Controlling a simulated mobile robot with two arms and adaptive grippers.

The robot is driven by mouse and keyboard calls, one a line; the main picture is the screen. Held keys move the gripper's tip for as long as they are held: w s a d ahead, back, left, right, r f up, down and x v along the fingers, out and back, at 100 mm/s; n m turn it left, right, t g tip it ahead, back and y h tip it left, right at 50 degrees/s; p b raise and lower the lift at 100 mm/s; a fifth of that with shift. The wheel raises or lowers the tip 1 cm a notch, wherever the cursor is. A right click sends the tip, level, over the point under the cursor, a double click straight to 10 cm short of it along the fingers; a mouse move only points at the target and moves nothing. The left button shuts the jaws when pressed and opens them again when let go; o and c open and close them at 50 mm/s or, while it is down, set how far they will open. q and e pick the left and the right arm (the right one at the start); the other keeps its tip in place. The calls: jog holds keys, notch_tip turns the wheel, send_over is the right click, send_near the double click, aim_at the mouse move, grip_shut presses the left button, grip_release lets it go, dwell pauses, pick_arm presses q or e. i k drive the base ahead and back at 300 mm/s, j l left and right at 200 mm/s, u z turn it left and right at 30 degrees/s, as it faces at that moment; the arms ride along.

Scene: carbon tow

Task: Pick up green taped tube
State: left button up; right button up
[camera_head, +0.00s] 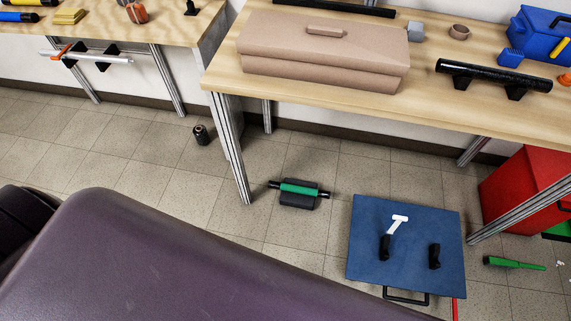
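A dark tube with a green band around its middle (299,189) lies level across a dark grey block or stand (299,202) on the tiled floor, in front of the table leg. Its dark ends stick out left and right of the green part. Neither of my grippers shows in the head view, so nothing is seen holding or touching the tube.
A blue board (365,255) with two black holders lies to the right of the tube. A green-handled tool (513,263) and a red cabinet (525,190) are farther right. A wooden table (330,100) stands behind. A small dark bottle (201,135) stands at the left.

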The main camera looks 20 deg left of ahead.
aim_at(297, 189)
jog(key=u, duration=0.5)
jog(key=k, duration=0.1)
jog(key=k+j+z, duration=0.3)
jog(key=k+z, duration=0.35)
jog(key=z, duration=1.05)
jog(key=u, duration=1.5)
